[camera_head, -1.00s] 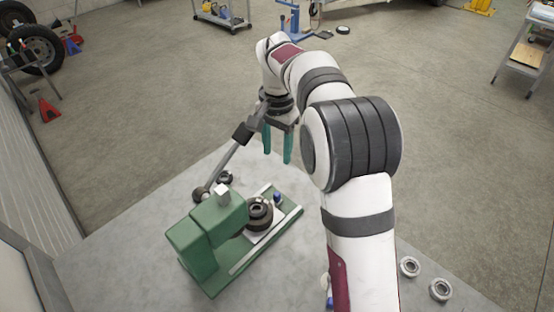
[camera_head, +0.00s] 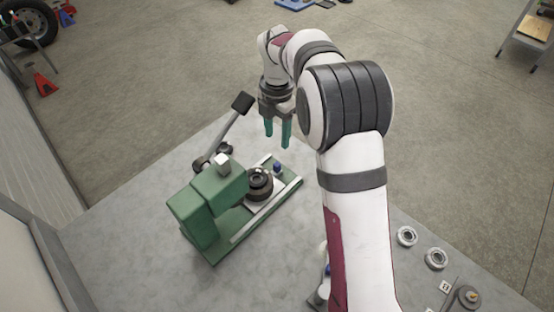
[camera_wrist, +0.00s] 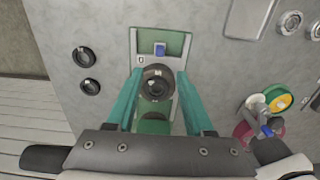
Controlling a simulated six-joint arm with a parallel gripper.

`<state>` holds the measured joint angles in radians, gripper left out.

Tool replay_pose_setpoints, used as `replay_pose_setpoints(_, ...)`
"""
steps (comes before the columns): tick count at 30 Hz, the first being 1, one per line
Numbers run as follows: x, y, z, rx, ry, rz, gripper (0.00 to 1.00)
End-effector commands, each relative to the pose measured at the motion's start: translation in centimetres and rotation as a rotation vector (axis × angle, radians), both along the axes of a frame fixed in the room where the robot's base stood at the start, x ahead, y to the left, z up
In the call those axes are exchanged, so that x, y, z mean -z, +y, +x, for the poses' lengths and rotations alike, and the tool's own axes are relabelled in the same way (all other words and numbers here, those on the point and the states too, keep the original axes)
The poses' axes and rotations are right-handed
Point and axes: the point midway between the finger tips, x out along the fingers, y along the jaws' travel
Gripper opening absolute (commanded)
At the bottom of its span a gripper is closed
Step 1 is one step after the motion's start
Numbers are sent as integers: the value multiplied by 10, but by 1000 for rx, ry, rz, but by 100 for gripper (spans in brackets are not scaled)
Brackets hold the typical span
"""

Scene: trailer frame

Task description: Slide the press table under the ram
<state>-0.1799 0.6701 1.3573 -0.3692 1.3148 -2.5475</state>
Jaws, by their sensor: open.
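The green press (camera_head: 190,215) stands on the grey bench, with a silver-topped ram (camera_head: 222,162) on its head. The press table (camera_head: 256,203) is a pale plate on the green base, out in front of the head, carrying a dark ring-shaped part (camera_head: 259,184). A blue knob (camera_head: 277,168) sits at the table's far end; it also shows in the wrist view (camera_wrist: 160,48). My gripper (camera_head: 278,140) is open and empty, pointing down above the knob end. In the wrist view, the dark ring (camera_wrist: 157,78) appears between its teal fingertips (camera_wrist: 159,74).
The press lever (camera_head: 228,132) with a black handle (camera_head: 243,102) rises left of my gripper. Two dark rings lie beside the press (camera_wrist: 83,56). Metal bearings (camera_head: 407,236) lie at right. A green-yellow wheel part (camera_wrist: 278,102) stands right of the press in the wrist view.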

Motion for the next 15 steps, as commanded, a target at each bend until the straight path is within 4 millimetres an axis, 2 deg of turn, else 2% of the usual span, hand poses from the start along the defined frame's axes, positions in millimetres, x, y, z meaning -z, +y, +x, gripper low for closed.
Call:
replay_pose_setpoints(9,77,0,-1,3,4,-1,52)
replay_pose_setpoints(15,104,0,0,4,-1,1,52)
